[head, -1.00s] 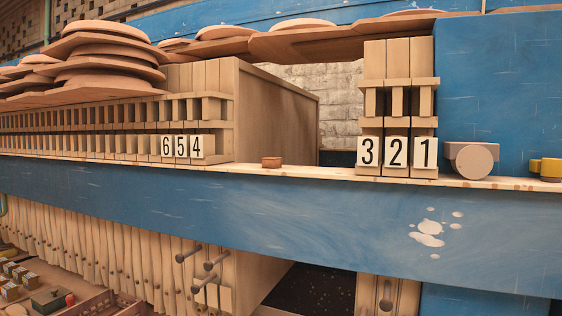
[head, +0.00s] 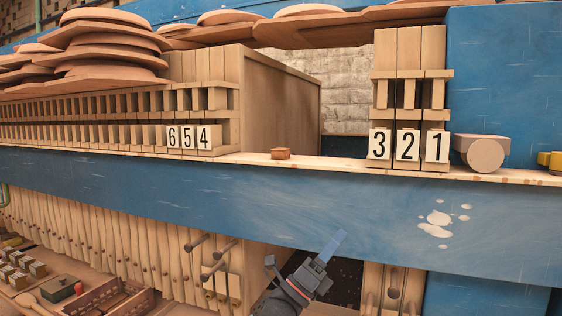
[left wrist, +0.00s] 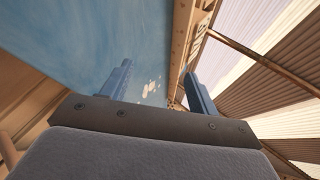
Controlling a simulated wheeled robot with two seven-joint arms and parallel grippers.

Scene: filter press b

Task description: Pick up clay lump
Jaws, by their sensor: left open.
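A small reddish-brown lump (head: 280,153), which looks like the clay lump, sits on the wooden ledge between the 6-5-4 plates and the 3-2-1 plates. My left gripper (head: 333,246) is in front of the blue beam, below the ledge and to the right of the lump, pointing up. It is apart from the lump and empty. In the left wrist view its two blue fingers (left wrist: 160,88) stand wide apart. I cannot make out the lump in that view. My right gripper is not in view.
The blue beam (head: 150,190) runs under the wooden ledge (head: 340,164). A wooden cabinet side (head: 280,105) stands behind the lump at left. Number plates (head: 407,146) and a round wooden roller (head: 485,154) stand to the right. The ledge beside the lump is clear.

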